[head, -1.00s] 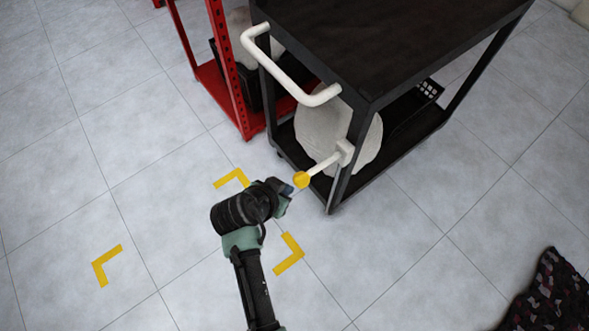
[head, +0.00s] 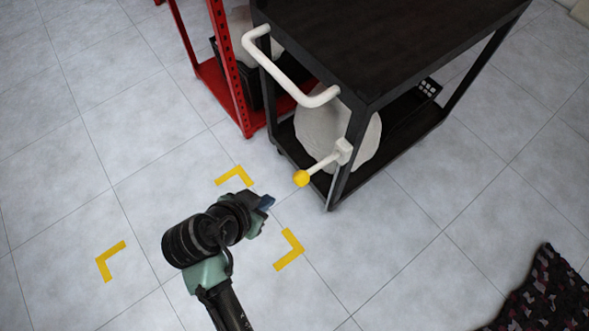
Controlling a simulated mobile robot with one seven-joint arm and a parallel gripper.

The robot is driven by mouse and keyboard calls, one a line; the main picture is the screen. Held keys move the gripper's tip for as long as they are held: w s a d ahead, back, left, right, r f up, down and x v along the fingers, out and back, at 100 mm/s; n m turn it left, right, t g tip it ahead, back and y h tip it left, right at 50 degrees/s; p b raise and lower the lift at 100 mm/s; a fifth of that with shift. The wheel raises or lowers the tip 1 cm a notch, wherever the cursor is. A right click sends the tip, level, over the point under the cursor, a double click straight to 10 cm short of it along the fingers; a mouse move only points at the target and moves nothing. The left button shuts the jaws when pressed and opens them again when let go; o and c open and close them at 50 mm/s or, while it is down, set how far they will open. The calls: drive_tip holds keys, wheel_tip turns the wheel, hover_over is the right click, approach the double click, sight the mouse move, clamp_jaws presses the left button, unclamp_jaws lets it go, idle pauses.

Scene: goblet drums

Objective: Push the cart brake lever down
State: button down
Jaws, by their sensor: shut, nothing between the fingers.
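The black cart (head: 400,45) stands at the upper right. Its brake lever (head: 322,165) is a white rod from a white mount on the near corner post, with a yellow knob (head: 301,178) at its free end. The lever slopes down to the left, toward the knob. My gripper (head: 268,203) is shut and empty, to the lower left of the knob and apart from it. The fingertips point to the upper right. The arm hides none of the lever.
A white push handle (head: 290,85) juts from the cart above the lever. A red rack (head: 228,75) stands left of the cart. A pale round object (head: 322,130) sits on the cart's lower shelf. Yellow floor marks (head: 289,250) lie around the arm. A dark patterned rug (head: 545,295) lies lower right.

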drive_tip(key=v, duration=0.2)
drive_tip(key=shift+s+r, duration=0.2)
drive_tip(key=shift+r, duration=0.05)
idle(0.4)
